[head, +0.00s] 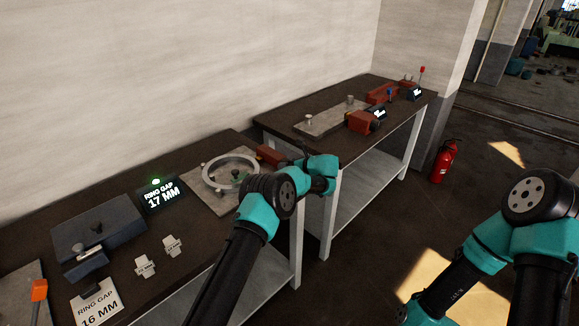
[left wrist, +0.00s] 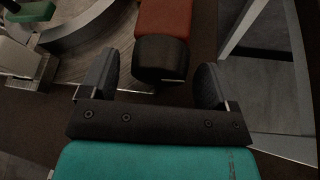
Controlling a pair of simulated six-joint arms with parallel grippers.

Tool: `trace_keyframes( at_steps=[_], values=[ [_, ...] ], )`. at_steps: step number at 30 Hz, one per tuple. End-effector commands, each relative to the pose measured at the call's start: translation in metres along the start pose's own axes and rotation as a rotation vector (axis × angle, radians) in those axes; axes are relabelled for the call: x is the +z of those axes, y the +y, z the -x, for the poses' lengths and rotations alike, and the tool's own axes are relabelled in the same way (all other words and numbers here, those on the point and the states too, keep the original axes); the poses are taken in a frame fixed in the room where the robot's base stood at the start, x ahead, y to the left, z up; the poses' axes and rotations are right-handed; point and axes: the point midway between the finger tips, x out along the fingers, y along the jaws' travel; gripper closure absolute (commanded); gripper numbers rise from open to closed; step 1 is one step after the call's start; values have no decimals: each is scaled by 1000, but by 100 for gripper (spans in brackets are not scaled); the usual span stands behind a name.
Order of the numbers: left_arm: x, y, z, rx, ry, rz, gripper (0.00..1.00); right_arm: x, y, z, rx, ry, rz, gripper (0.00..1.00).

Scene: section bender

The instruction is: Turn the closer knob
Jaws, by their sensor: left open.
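The closer knob (left wrist: 160,60) is a dark ridged cylinder on the end of a red block (left wrist: 164,17), in the left wrist view. The red block also shows in the head view (head: 268,155), beside the ring fixture on the near bench; the knob there is hidden or too small to make out. My left gripper (left wrist: 153,82) is open, with one finger on each side of the knob's near end and a visible gap on both sides. My right arm stands at the right of the head view; its gripper is out of view.
The ring fixture (head: 231,172) stands on the near bench, by a display (head: 160,194) reading 17 MM and a card (head: 97,303) reading 16 MM. The far bench holds another red block (head: 362,122). A fire extinguisher (head: 444,161) stands on the floor.

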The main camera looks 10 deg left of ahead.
Motion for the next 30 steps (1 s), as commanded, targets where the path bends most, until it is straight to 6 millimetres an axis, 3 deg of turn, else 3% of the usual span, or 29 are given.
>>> trace_keyframes(
  at_steps=[3, 18, 30],
  values=[
    [0, 0, 0, 0, 0, 0, 18, 0, 0, 0, 0, 0, 0, 18],
    [0, 0, 0, 1, 0, 0, 66, 0, 0, 0, 0, 0, 0, 18],
    [0, 2, 0, -42, 9, 100, 67, 0, 0, 0, 0, 0, 0, 18]
  ],
)
